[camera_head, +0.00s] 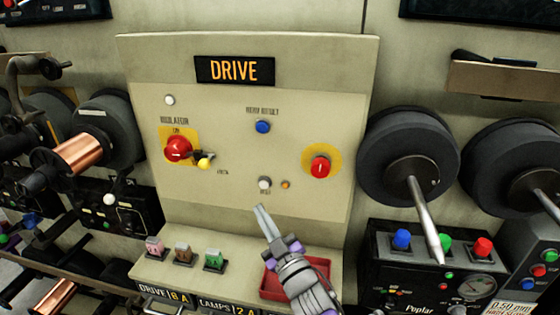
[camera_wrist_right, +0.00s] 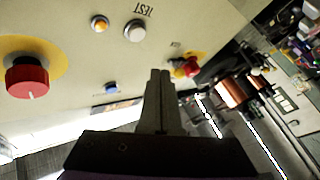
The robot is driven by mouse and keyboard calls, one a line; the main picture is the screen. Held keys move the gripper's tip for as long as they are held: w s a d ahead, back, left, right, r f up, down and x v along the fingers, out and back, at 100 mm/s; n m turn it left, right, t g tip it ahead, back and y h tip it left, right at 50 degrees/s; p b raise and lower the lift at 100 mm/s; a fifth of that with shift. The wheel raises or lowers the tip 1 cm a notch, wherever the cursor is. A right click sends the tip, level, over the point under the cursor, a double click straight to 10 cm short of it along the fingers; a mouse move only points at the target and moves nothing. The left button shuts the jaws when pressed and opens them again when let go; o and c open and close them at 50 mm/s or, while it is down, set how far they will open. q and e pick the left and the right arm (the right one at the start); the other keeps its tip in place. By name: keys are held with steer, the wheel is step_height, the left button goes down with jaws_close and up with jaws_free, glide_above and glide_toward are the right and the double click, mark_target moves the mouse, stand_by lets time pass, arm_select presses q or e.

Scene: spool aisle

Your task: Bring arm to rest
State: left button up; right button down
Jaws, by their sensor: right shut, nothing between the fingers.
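My right gripper (camera_head: 262,212) is in front of the lower middle of the cream DRIVE panel (camera_head: 225,195). Its fingers are together with nothing between them, pointing up toward the grey test button (camera_head: 264,183). In the right wrist view the shut fingers (camera_wrist_right: 160,78) point toward the panel, below the grey button (camera_wrist_right: 134,31) and an orange lamp (camera_wrist_right: 99,23). I cannot tell if the fingertips touch the panel. My left gripper is in neither view.
A red knob (camera_head: 320,167) on yellow is right of the gripper. A red isolator knob (camera_head: 178,149) and blue button (camera_head: 263,127) are on the panel. A red tray (camera_head: 270,284) lies under my arm. Coloured blocks (camera_head: 184,252) sit left. Black spools (camera_head: 408,155) stand right.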

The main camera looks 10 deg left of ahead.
steer(key=s+d+f+m+g+h+p, duration=0.1)
steer(key=d+f+m+h, duration=0.2)
steer(key=d, duration=0.4)
steer(key=s+d+f+m+g+h, duration=0.1)
steer(key=d+f+m+h, duration=0.1)
steer(key=d+h, duration=0.35)
steer(key=s+d+f+m+h+p, duration=0.1)
steer(key=s+d+f+m+h, duration=0.15)
steer(key=d, duration=0.55)
steer(key=s+d+f+m+g+h, duration=0.1)
steer(key=s+d+f+g, duration=0.3)
steer(key=s, duration=0.6)
steer(key=s+d+f+m+g+h+p, duration=0.1)
steer(key=s+d+f+m+g, duration=0.3)
steer(key=s, duration=0.6)
step_height(320, 180, down, 3)
steer(key=shift+d+r+g, duration=0.15)
steer(key=shift+d+g, duration=0.35)
steer(key=shift+d, duration=0.45)
steer(key=shift+w+m, duration=0.1)
steer(key=shift+m, duration=0.15)
